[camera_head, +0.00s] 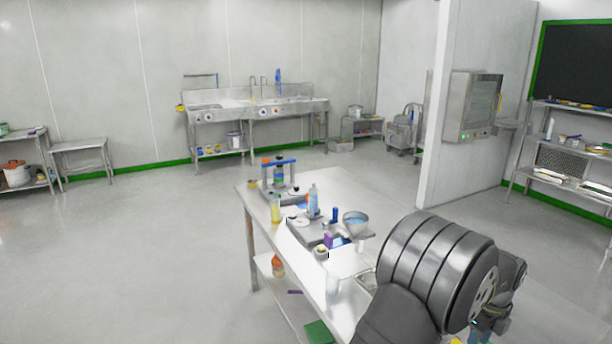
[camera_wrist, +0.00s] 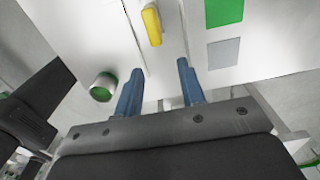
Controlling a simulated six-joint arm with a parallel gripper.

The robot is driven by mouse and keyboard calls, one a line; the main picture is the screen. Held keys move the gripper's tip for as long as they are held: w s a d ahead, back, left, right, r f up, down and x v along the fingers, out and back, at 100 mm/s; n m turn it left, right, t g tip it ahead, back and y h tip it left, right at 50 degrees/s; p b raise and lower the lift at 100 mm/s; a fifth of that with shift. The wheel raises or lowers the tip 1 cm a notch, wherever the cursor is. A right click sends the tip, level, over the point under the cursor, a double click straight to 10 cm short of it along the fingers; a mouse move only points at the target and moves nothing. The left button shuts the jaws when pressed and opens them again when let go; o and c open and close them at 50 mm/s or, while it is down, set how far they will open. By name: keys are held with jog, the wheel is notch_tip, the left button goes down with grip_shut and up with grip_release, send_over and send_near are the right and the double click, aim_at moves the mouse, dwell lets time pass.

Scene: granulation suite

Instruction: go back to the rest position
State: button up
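My gripper (camera_wrist: 158,88) shows in the wrist view as two blue fingers set well apart, with nothing held between them. Beyond the fingers is a pale surface with a yellow object (camera_wrist: 152,26), a green patch (camera_wrist: 223,11) and a grey patch (camera_wrist: 223,53). A round green-and-metal container (camera_wrist: 103,87) is left of the left finger. In the head view my arm fills the lower right, and only a bit of the blue fingers shows at the bottom edge, beside the table.
A steel table (camera_head: 258,215) in the head view carries bottles, a blue-framed stand (camera_head: 279,172) and a metal funnel or bowl (camera_head: 356,221), left of my arm. A partition wall (camera_head: 485,40) stands behind right. Open floor (camera_head: 140,260) lies left of the table.

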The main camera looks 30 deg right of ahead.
notch_tip(320, 180, up, 9)
jog(key=n, duration=1.3)
jog(key=shift+n, duration=0.4)
jog(key=shift+r, duration=0.1)
